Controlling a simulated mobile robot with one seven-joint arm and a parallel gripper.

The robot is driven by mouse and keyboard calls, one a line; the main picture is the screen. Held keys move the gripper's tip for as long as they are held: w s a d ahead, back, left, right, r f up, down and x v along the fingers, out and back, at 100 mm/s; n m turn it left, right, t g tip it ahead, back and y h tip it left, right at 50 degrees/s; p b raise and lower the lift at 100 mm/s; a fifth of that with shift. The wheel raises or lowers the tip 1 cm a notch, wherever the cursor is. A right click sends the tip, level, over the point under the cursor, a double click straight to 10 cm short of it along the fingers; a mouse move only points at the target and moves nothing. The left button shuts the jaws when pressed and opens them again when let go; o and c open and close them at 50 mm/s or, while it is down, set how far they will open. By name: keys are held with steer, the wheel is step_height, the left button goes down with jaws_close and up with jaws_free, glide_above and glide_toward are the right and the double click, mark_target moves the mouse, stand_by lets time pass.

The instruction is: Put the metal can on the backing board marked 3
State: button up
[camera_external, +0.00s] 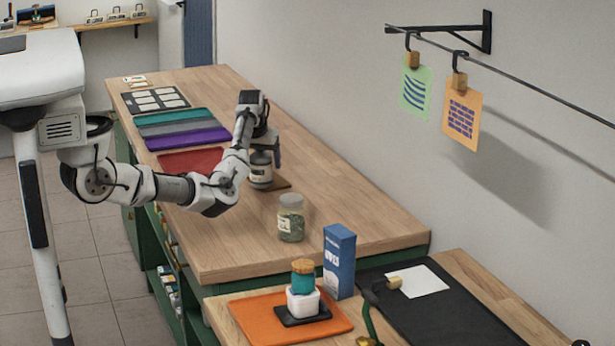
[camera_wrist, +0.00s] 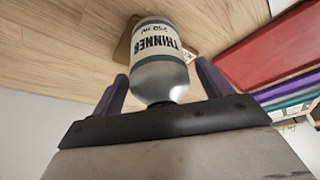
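The metal can (camera_wrist: 163,75) is a silver cylinder with a pale label reading "THINNER". It also shows in the external view (camera_external: 261,171), upright below my wrist on the wooden bench. My gripper (camera_wrist: 162,76) has its two purple fingers on either side of the can's near end. Narrow gaps seem to show between fingers and can, so it looks open around it. A brown board (camera_wrist: 122,46) shows behind the can, and its edge is visible beside the can in the external view (camera_external: 281,184). A small white tag on it is unreadable. Whether the can touches the board is unclear.
A glass jar (camera_external: 291,217) stands nearer on the bench. Red (camera_external: 192,160), purple (camera_external: 187,138), grey and teal mats lie beyond my arm. A blue box (camera_external: 339,261) and an orange mat (camera_external: 248,319) are on the lower front table. The bench's right side is clear.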

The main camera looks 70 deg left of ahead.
steer(key=b+v, duration=0.3)
steer(key=v, duration=0.9)
steer(key=shift+r, duration=0.2)
steer(key=shift+a, duration=0.1)
